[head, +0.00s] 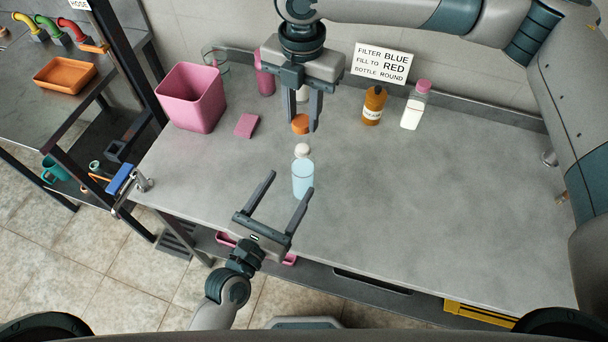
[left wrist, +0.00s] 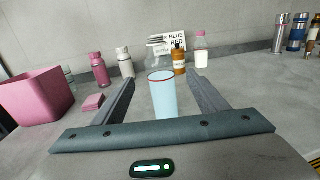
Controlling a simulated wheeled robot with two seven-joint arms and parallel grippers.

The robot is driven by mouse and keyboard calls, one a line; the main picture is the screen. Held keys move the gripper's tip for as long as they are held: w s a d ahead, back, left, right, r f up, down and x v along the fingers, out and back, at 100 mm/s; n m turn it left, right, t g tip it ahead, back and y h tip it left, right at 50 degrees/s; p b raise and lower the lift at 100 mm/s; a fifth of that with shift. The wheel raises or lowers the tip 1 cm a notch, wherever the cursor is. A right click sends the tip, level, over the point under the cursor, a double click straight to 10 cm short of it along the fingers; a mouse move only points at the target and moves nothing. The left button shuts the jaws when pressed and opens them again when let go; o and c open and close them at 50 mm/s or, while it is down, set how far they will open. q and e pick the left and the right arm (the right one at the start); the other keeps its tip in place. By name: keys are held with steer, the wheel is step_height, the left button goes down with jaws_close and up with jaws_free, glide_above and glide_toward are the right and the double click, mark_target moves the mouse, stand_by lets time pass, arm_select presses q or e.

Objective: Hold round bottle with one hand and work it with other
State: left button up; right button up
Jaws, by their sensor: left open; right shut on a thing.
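The round bottle (head: 303,181) stands upright on the grey counter, with light blue liquid below and a pale top. In the left wrist view the round bottle (left wrist: 162,98) shows a red ring at the liquid's top. My left gripper (head: 289,182) is open and low in front of it; in the left wrist view the bottle appears between the fingers, not gripped. My right gripper (head: 303,125) is above and behind the bottle, pointing down, shut on an orange cap-like piece (head: 300,124). The right gripper does not show in the left wrist view.
A brown bottle (head: 373,106) and a white bottle with pink cap (head: 414,106) stand at the back right beside a sign (head: 382,63). A pink bin (head: 191,98), pink sponge (head: 247,125) and pink bottle (head: 265,78) are left.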

arm_select(q)
steer(key=shift+w+d+f, duration=0.1)
steer(key=shift+w+d, duration=0.15)
steer(key=shift+w, duration=0.3)
arm_select(e)
steer(key=shift+w+d+f, duration=0.1)
steer(key=shift+w, duration=0.1)
arm_select(q)
steer(key=x, duration=1.1)
arm_select(e)
steer(key=shift+s, duration=0.1)
arm_select(q)
steer(key=c, duration=1.6)
arm_select(e)
glide_above(303, 150)
steer(key=shift+f, duration=2.45)
steer(key=shift+f, duration=0.9)
arm_select(q)
jaws_close()
arm_select(e)
steer(key=shift+f, duration=0.55)
